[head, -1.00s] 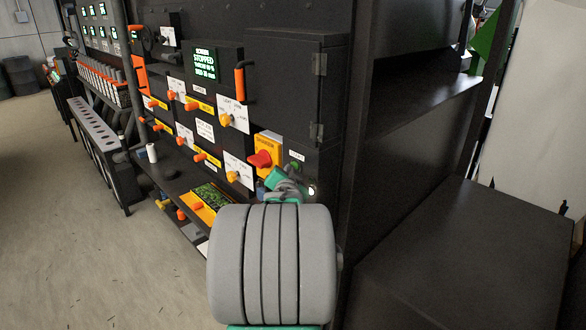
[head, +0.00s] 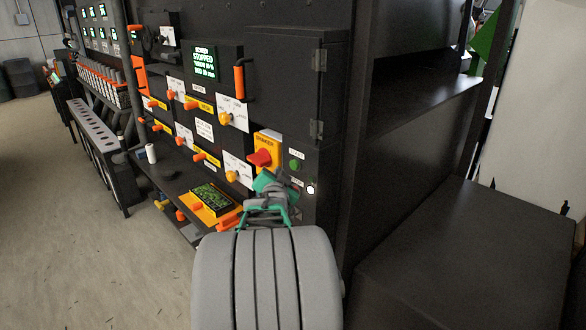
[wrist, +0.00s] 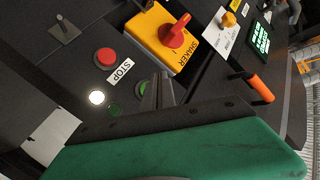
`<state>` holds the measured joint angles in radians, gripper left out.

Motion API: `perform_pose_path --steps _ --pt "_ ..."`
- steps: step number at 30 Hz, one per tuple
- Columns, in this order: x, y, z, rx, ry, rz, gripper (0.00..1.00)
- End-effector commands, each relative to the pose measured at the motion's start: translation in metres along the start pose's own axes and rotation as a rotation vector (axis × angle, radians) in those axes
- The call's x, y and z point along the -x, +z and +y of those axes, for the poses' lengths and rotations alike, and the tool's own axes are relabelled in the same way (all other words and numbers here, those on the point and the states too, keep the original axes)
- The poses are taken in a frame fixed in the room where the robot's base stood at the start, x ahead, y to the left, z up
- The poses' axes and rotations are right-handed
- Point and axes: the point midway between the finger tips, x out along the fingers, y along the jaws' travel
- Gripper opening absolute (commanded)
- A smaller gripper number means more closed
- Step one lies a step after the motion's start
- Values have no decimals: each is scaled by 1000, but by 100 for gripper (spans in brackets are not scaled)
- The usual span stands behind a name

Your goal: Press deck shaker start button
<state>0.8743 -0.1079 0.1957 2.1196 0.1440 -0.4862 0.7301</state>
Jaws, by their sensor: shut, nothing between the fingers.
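The green start button (head: 296,165) sits on the dark panel under a small START label (head: 297,154). In the wrist view the green button (wrist: 143,88) is partly hidden behind my finger. The red stop button (wrist: 104,57) with its STOP label (wrist: 120,71) is beside it there. My gripper (head: 264,182) is shut and empty, in front of the panel, left of and below the start button in the head view. My fingers (wrist: 160,92) overlap the button's edge in the wrist view; I cannot tell whether they touch it. The screen (head: 204,65) reads STOPPED.
A yellow SHAKER switch (head: 268,148) with a red knob is just above my gripper. A lit white lamp (head: 310,189) is below the start button. An orange-framed device (head: 211,202) lies on the shelf at left. A dark box (head: 460,270) stands at right.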

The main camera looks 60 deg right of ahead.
Motion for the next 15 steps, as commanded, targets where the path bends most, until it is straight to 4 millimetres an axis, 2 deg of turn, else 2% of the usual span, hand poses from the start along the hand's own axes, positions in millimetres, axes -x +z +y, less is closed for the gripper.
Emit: perform_pose_path --steps 7,15 --pt "17 15 -12 1 -3 -1 0" --pt "21 15 -15 0 0 0 0"
